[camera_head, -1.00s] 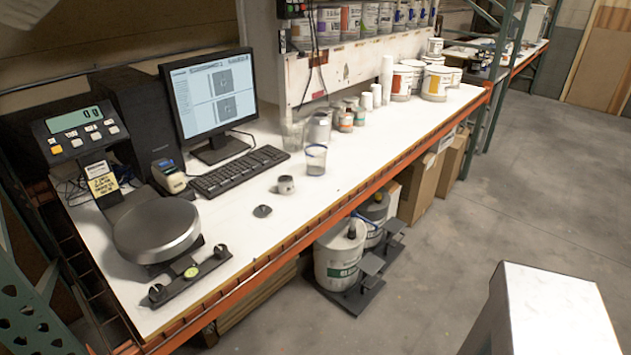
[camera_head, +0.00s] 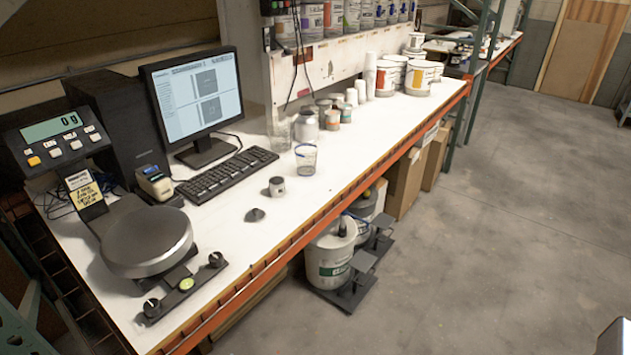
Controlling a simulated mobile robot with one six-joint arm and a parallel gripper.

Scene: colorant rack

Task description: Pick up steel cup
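A small grey metal-looking cup (camera_head: 277,187) stands upright on the white workbench (camera_head: 345,160), in front of the keyboard. A larger silvery container (camera_head: 306,126) stands farther back, near the clear cups; I cannot tell for sure which of the two is the steel cup. A dark small flat piece (camera_head: 255,215) lies on the bench in front of the small cup. My gripper is not in view, and nothing is seen touching either cup.
A clear cup (camera_head: 305,160) stands right of the small cup. The keyboard (camera_head: 227,174), monitor (camera_head: 200,100) and round-topped scale (camera_head: 147,240) fill the left side. An orange beam (camera_head: 290,248) edges the bench. Open concrete floor (camera_head: 500,240) lies to the right.

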